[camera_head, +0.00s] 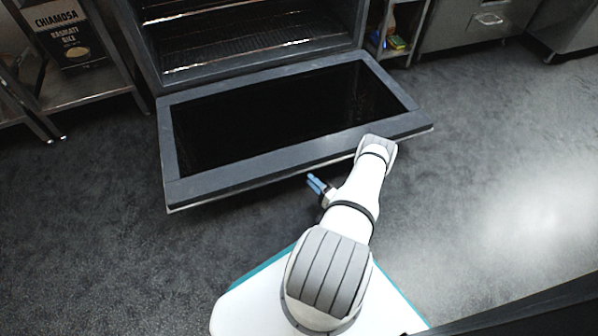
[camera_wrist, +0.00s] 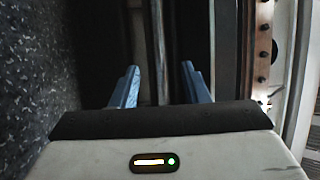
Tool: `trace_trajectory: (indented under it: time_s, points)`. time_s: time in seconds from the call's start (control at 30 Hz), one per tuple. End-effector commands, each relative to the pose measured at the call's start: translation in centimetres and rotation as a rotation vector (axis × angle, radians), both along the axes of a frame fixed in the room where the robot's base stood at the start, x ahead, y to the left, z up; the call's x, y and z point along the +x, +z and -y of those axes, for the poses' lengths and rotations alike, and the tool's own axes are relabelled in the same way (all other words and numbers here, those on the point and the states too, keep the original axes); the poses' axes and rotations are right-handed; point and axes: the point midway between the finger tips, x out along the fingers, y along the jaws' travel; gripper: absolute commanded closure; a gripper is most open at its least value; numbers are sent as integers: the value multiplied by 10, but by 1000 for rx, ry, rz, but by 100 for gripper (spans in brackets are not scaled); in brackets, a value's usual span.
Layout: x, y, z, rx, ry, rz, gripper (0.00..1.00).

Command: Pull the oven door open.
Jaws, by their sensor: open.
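The oven door (camera_head: 240,174) is swung down and lies about level, its dark glass panel facing up. Behind it the oven cavity (camera_head: 235,38) is open, with wire racks inside. My gripper (camera_head: 317,184) is just in front of the door's near edge, left of my forearm. In the wrist view my gripper (camera_wrist: 160,85) has its two blue fingers apart. A long bar or edge (camera_wrist: 157,50) runs between and beyond the fingers; I cannot tell whether they touch it. The door's handle is not clear in the head view.
A metal shelf (camera_head: 95,88) with a rice sack (camera_head: 70,30) stands left of the oven. Another shelf with small items (camera_head: 397,42) and a steel cabinet (camera_head: 470,24) stand to the right. The grey floor (camera_head: 470,150) is clear to the right and at the left.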

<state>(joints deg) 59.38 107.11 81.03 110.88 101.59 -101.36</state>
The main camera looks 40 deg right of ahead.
Motion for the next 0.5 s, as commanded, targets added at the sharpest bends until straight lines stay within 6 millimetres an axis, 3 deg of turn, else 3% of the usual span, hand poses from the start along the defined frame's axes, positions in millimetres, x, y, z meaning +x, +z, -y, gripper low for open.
trace_trajectory:
  time_s: [0.3, 0.5]
  points:
    - [50, 6, -10, -1, 10, 1, 59]
    - [62, 9, -12, 2, 8, -1, 59]
